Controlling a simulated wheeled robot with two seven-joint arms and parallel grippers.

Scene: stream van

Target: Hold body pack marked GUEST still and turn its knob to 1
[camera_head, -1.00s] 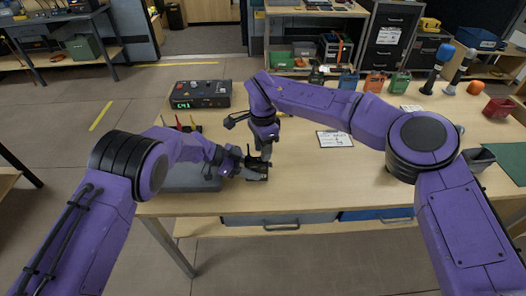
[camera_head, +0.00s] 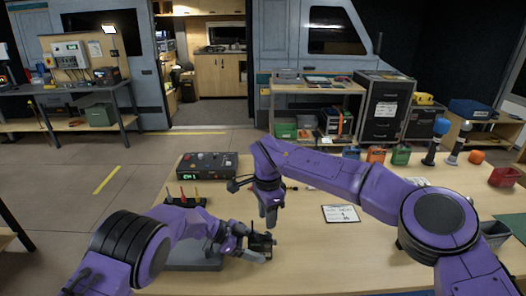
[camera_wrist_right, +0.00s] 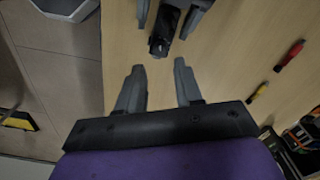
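The black body pack (camera_head: 261,242) is between the fingers of my left gripper (camera_head: 257,248), over the table's near left part. The gripper looks shut on it. In the right wrist view the pack (camera_wrist_right: 159,45) shows its dark end, with the left gripper (camera_wrist_right: 168,14) around it. The GUEST marking and the knob's setting are too small to read. My right gripper (camera_head: 271,220) points down just above the pack, apart from it. In the right wrist view my right gripper (camera_wrist_right: 158,82) is open and empty, its fingertips short of the pack.
A control box (camera_head: 205,173) and a rack of red- and yellow-handled tools (camera_head: 184,199) stand to the left. A white card (camera_head: 341,213) lies to the right. Coloured packs (camera_head: 376,155), microphones (camera_head: 437,140) and a red bin (camera_head: 503,177) stand farther back.

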